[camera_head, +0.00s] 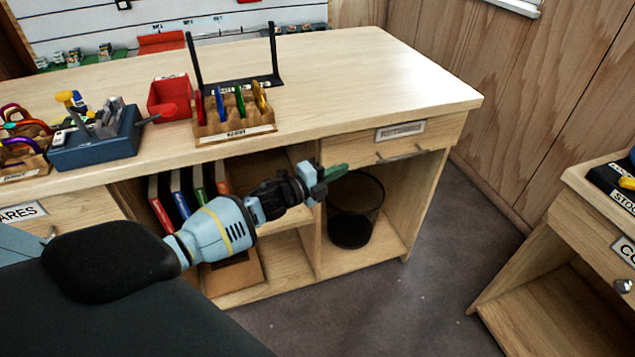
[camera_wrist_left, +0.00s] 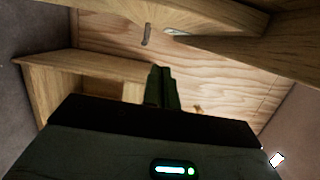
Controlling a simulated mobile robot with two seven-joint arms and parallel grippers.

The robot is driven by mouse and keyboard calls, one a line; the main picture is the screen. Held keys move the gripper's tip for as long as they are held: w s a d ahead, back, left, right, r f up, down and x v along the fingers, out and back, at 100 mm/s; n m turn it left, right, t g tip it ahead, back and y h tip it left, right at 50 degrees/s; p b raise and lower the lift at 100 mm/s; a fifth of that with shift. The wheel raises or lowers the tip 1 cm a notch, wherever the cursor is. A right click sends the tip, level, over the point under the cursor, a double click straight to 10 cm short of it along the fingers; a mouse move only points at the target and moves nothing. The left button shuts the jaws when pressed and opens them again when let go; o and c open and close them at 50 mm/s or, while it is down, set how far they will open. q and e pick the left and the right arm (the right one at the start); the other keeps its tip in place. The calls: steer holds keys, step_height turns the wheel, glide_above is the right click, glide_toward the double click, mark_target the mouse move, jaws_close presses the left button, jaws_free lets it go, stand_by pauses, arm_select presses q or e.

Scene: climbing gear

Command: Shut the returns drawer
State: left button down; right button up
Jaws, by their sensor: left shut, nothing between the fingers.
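A wooden drawer front (camera_head: 355,146) sits under the desk's right end, with a label plate (camera_head: 400,131) too small to read surely and a metal bar handle (camera_head: 403,155). It looks about flush with the desk; I cannot tell whether a small gap remains. My left gripper (camera_head: 337,172) is shut and empty, just below and in front of the drawer's left part, left of the handle. In the left wrist view the closed fingers (camera_wrist_left: 160,88) show, with a handle (camera_wrist_left: 147,35) beyond them. My right gripper is not in view.
A black mesh bin (camera_head: 355,212) stands in the open bay below the drawer. Binders (camera_head: 180,195) fill the shelf at left. The desktop (camera_head: 360,75) holds a labelled wooden rack (camera_head: 235,132) and a blue tool box (camera_head: 95,145). A second cabinet (camera_head: 540,265) stands right, across bare floor.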

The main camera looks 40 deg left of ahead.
arm_select(q)
steer(key=v, duration=0.6)
steer(key=shift+s, duration=0.15)
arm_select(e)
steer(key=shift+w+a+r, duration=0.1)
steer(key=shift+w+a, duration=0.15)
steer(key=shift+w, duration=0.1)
arm_select(q)
steer(key=shift+f, duration=0.1)
